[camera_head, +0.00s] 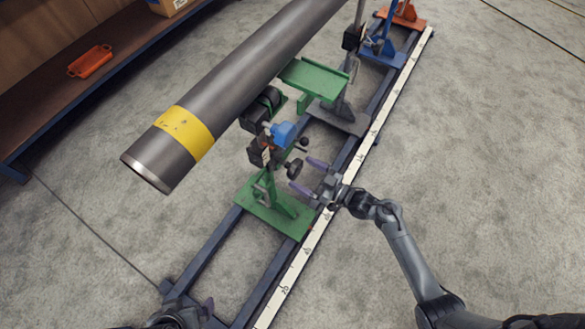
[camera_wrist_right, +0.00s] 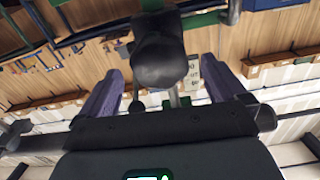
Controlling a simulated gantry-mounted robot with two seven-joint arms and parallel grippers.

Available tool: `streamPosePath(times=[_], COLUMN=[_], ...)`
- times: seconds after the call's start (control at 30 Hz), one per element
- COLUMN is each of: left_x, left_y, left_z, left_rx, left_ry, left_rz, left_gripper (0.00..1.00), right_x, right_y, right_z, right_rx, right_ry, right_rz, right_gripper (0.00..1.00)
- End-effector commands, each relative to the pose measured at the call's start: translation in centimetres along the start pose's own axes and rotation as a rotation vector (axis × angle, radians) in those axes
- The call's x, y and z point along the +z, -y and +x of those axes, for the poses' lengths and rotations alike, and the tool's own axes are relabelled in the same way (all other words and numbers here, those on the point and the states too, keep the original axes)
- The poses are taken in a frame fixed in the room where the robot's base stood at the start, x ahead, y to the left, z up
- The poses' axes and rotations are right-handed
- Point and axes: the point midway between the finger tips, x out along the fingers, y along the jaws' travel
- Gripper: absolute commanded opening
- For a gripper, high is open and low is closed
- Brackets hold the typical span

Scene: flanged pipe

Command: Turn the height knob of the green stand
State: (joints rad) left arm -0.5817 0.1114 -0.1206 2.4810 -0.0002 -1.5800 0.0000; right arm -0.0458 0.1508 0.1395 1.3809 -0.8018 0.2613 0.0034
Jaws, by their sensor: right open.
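The green stand (camera_head: 272,212) stands on the blue rail frame near the yellow-banded end of the pipe (camera_head: 235,85). Its dark height knob (camera_head: 294,169) sticks out to the right. My right gripper (camera_head: 309,176) is open, with its purple fingers pointing at the knob from the right. In the right wrist view the black knob (camera_wrist_right: 160,62) shows between the two spread fingers, with a gap on each side. I cannot tell how deep it sits between them. My left gripper (camera_head: 197,314) is only partly in view at the bottom left, and its jaws are unclear.
A second green support (camera_head: 315,78), a blue stand (camera_head: 380,45) and an orange stand (camera_head: 402,14) are farther along the rails. A white measuring strip (camera_head: 330,207) runs along the right rail. A small black ball-ended lever (camera_head: 303,143) is close above the knob. The floor at right is clear.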

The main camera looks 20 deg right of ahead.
Motion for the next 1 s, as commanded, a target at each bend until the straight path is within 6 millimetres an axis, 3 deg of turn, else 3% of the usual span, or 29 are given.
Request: streamPosePath(times=[0.3, 0.77, 1.0], left_x=[0.4, 0.6, 0.6], left_y=[0.1, 0.3, 0.3], left_z=[1.5, 1.7, 1.7], left_rx=[-0.002, -0.011, -0.01], left_ry=[-0.001, 0.001, 0.001], left_rz=[0.001, 0.013, 0.011], left_gripper=[1.0, 1.0, 1.0], right_x=[0.1, 0.1, 0.1], right_y=[0.0, 0.0, 0.0], right_z=[4.0, 4.9, 4.8], right_rx=[0.0, 0.0, 0.001], right_ry=[-0.001, 0.001, 0.001], right_rz=[0.0, 0.0, 0.0], right_gripper=[0.98, 0.98, 0.61])
